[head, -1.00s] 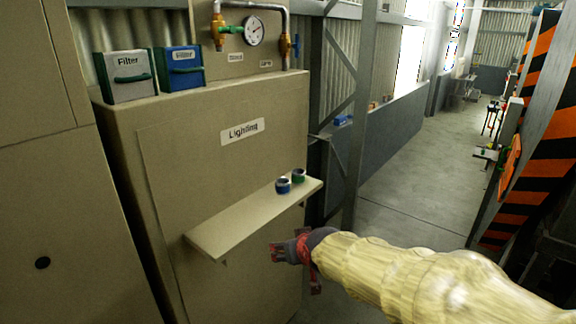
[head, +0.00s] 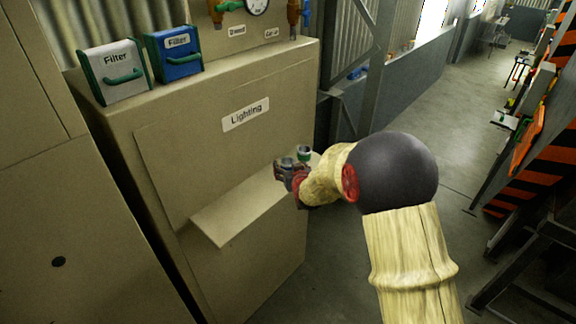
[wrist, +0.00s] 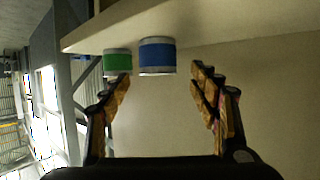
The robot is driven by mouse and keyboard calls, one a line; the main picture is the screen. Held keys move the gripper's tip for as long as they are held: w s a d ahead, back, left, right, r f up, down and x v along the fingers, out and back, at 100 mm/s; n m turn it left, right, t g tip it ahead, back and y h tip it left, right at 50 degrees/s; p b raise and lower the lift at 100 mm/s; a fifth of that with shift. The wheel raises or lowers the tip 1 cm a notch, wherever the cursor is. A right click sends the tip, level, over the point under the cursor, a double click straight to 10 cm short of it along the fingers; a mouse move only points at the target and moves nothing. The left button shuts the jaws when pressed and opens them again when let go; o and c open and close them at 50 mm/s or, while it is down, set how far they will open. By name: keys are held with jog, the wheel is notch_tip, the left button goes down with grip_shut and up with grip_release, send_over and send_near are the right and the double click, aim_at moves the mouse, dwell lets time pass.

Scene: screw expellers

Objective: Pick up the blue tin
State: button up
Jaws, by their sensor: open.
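The blue tin (wrist: 157,55) has a blue band with grey rims and stands on the shelf (head: 235,212). The wrist view shows the shelf upside down at the top. The green tin (wrist: 117,62) stands beside the blue one; it also shows in the head view (head: 304,153). My gripper (wrist: 160,84) is open, with its two fingers spread and nothing between the tips. The blue tin is ahead of the tips, between the finger lines. In the head view my gripper (head: 291,175) is at the shelf's far end and partly hides the blue tin (head: 287,162).
The shelf juts from a beige cabinet marked Lighting (head: 245,114). A grey filter box (head: 115,72) and a blue filter box (head: 175,54) stand on the cabinet top. A metal frame post (head: 376,85) rises behind the arm. The near part of the shelf is bare.

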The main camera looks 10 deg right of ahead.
aim_at(286, 161)
jog(key=shift+p+x, duration=0.75)
jog(key=shift+x, duration=2)
jog(key=shift+d+f, duration=0.1)
jog(key=shift+d, duration=0.05)
jog(key=shift+c, duration=0.4)
jog(key=c, duration=1.1)
jog(key=shift+c, duration=0.5)
